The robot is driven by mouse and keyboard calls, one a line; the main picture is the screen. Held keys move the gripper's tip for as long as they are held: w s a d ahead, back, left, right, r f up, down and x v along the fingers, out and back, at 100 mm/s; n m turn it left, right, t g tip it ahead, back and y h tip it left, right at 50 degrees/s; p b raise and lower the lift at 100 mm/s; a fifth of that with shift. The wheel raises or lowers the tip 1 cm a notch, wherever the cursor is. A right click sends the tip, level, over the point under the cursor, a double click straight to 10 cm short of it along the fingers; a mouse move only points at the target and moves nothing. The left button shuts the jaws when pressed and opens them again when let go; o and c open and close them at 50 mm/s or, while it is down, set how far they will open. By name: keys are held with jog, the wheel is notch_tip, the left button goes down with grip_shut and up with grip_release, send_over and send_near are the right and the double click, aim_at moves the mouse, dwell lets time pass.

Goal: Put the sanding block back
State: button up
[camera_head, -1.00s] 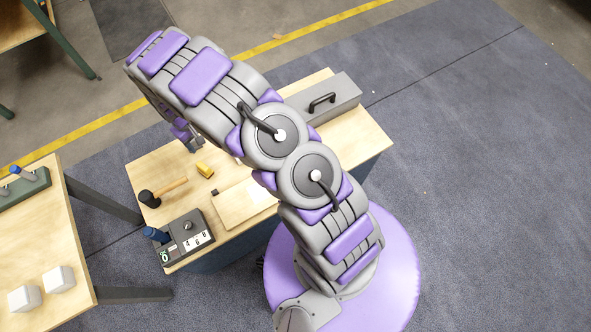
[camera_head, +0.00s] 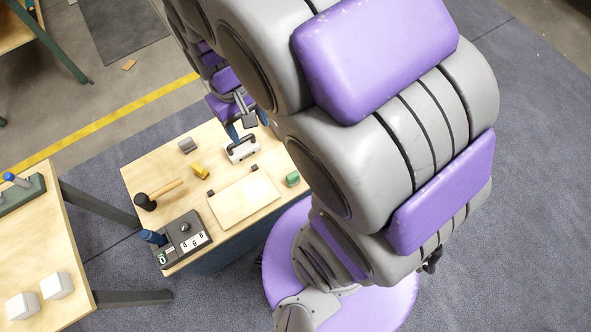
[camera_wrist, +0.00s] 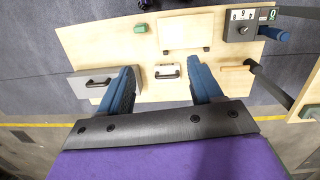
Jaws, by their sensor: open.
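A white block with a dark handle (camera_head: 242,148) lies flat toward the back of the wooden workbench (camera_head: 150,178); it could be the sanding block, though I cannot be sure. In the wrist view the white block (camera_wrist: 167,74) shows between my fingers, below them and apart from them. My gripper (camera_head: 247,122) is open and empty above the back of the bench; its blue fingers also show in the wrist view (camera_wrist: 164,70). A pale rectangular board (camera_head: 244,199) lies at the bench front. A small grey block (camera_head: 187,145) stands at the back left.
A mallet (camera_head: 160,194), a yellow piece (camera_head: 200,171), a green block (camera_head: 292,179) and a dark number device (camera_head: 183,241) sit on the bench. A grey box with a handle (camera_wrist: 88,82) shows in the wrist view. Another table with white cubes (camera_head: 57,285) stands left.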

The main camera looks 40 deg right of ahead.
jog(key=s+r, duration=0.3)
jog(key=s, duration=1.3)
jog(key=shift+s+d+r+g+y, duration=0.2)
jog(key=shift+s+d+g+y, duration=0.05)
jog(key=shift+d+g+y, duration=0.1)
jog(key=shift+c, duration=0.2)
